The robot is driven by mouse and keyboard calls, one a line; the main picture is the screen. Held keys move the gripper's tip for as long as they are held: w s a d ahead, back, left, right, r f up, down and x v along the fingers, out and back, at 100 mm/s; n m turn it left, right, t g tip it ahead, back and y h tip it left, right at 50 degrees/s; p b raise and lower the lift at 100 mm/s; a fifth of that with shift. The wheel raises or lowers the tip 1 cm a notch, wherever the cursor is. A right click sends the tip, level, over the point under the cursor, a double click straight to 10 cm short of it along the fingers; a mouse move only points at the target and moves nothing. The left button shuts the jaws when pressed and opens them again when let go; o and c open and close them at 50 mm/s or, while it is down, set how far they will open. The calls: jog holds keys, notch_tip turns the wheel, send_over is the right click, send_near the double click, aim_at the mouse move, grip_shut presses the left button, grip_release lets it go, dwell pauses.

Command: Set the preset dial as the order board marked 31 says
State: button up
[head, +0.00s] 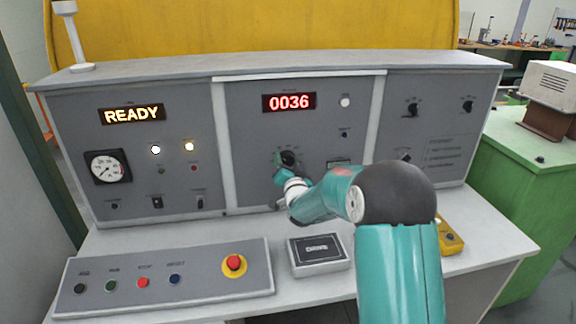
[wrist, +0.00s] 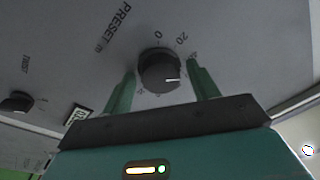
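The preset dial (wrist: 159,70) is a round black knob on the grey panel, under the printed word PRESET in the wrist view. Its white pointer line points to the right in that view. The marks 0 and 20 show above it; other marks are too small to read. The dial (head: 288,158) also shows in the head view, below the red 0036 display (head: 289,102). My gripper (wrist: 161,78) is open, with one finger on each side of the dial; contact is not clear. No order board marked 31 is visible.
The panel has a READY display (head: 132,115), a gauge (head: 107,167) and several knobs and lamps. A sloped button box with a red emergency stop (head: 234,264) stands at the lower left. A green cabinet (head: 520,180) stands at the right.

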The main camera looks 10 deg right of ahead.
jog(key=shift+s, duration=0.1)
jog(key=s+f, duration=0.1)
jog(key=s, duration=1.2)
jog(key=shift+s+f, duration=0.15)
jog(key=shift+s, duration=0.15)
jog(key=s+r+n+g, duration=0.3)
jog(key=s+g, duration=0.3)
jog(key=s, duration=1.1)
jog(key=s+r+n+g, duration=0.3)
jog(key=s+g, duration=0.4)
jog(key=s, duration=1)
jog(key=shift+s+n+g, duration=0.3)
jog(key=shift+n, duration=0.1)
jog(key=shift+d, duration=0.1)
